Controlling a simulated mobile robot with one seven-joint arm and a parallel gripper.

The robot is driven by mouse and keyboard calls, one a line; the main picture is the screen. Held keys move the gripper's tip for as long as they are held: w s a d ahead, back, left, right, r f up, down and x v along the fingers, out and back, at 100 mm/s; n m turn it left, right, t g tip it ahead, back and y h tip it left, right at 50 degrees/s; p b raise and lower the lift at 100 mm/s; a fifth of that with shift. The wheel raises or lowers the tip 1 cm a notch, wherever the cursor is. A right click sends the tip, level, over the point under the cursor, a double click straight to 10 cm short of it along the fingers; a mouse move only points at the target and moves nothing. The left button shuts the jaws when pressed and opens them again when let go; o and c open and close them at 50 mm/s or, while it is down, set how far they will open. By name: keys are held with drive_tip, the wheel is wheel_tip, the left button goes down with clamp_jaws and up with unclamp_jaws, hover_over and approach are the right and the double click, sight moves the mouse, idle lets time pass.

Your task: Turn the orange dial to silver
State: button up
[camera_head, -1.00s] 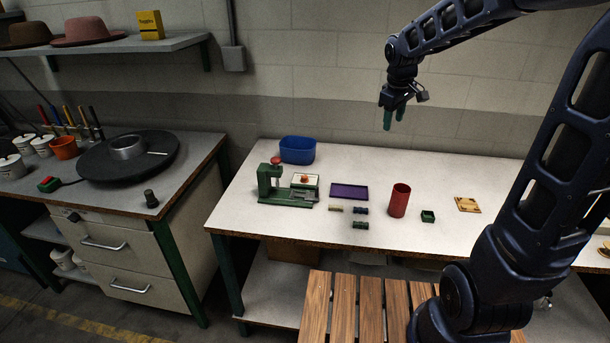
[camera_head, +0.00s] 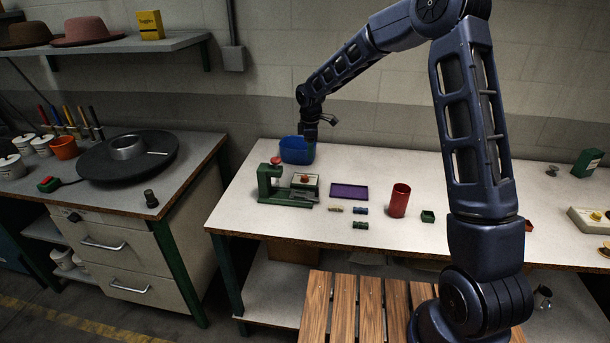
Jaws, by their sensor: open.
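The small orange dial (camera_head: 304,178) sits on a pale, green-edged panel at the right side of the green press (camera_head: 272,188), on the white workbench. Its markings are too small to read, so I cannot tell its setting. My gripper (camera_head: 310,138) hangs fingers down in front of the blue bin, above and behind the dial and apart from it. It is open and looks empty. Its dark fingertips are small and partly blend with the bin.
The blue bin (camera_head: 294,151) stands behind the press. A purple tray (camera_head: 349,191), several small spools (camera_head: 361,225), a red cup (camera_head: 399,201) and a small green box (camera_head: 428,216) lie to the right. A red knob (camera_head: 276,160) tops the press.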

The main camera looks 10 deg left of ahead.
sight(305, 176)
drive_tip(key=shift+n, duration=0.3)
drive_tip(key=f, duration=0.4)
drive_tip(key=a+f, duration=0.1)
drive_tip(key=f, duration=0.3)
drive_tip(key=a+f, duration=0.1)
drive_tip(key=f, duration=0.3)
drive_tip(key=shift+w+f, duration=0.25)
drive_tip(key=shift+c, duration=0.5)
drive_tip(key=c, duration=0.9)
